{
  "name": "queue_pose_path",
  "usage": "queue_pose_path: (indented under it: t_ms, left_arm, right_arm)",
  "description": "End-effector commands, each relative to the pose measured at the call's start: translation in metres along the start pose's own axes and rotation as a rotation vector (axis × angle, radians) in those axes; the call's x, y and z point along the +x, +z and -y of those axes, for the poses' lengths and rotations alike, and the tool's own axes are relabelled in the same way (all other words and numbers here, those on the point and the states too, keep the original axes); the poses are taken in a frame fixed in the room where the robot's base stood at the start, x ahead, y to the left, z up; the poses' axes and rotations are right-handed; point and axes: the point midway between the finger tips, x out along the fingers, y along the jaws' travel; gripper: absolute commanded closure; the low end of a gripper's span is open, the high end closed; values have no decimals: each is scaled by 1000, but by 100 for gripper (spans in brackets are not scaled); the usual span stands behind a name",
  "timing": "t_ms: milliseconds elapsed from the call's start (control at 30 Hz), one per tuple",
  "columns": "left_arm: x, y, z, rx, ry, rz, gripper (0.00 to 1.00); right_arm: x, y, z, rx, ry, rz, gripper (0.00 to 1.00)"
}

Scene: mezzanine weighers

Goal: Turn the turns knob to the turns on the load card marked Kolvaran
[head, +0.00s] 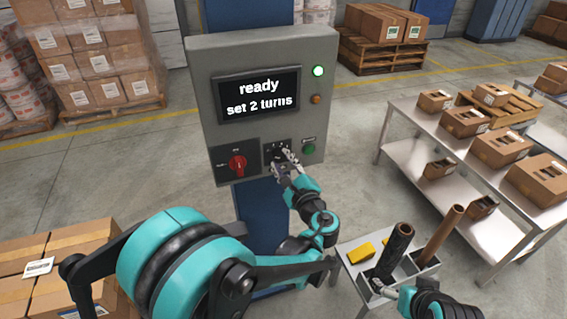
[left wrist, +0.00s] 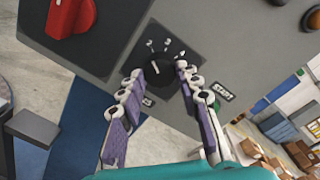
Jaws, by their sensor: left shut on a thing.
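The turns knob (left wrist: 158,74) is black, on a dark plate with the numbers 2, 3 and 4 legible around it. Its white pointer mark leans up-left, roughly towards the 2. My left gripper (head: 284,161) is at the knob on the grey panel (head: 328,100). In the left wrist view its two fingers (left wrist: 160,70) lie on either side of the knob, shut on it. The screen (head: 258,96) reads "ready, set 2 turns". No card marked Kolvaran is legible. My right gripper (head: 380,287) is low at the right by a dark tube; its jaws are unclear.
A red switch (head: 238,165) is left of the knob and a green start button (head: 309,149) right of it. A white card (head: 39,267) lies on boxes at lower left, unreadable. A small stand (head: 348,262) holds tubes and a yellow block. Tables with cartons (head: 466,122) are at right.

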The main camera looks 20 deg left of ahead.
Motion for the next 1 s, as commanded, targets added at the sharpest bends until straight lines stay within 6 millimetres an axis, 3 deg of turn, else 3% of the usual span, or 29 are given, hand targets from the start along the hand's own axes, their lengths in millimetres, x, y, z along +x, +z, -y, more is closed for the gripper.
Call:
queue_pose_path:
  t_ms: [567, 600, 633, 1000]
  left_arm:
    - [0, 0, 0, -34, 1, -2, 95]
    - [0, 0, 0, -34, 1, -2, 56]
    - [0, 0, 0, -34, 1, -2, 48]
    - [-3, 0, 0, -33, 0, -3, 45]
  right_arm:
    - [0, 0, 0, 0, 0, 0, 0]
    - [0, 0, 0, 0, 0, 0, 0]
    - [0, 0, 0, 0, 0, 0, 0]
    - [0, 0, 0, 0, 0, 0, 0]
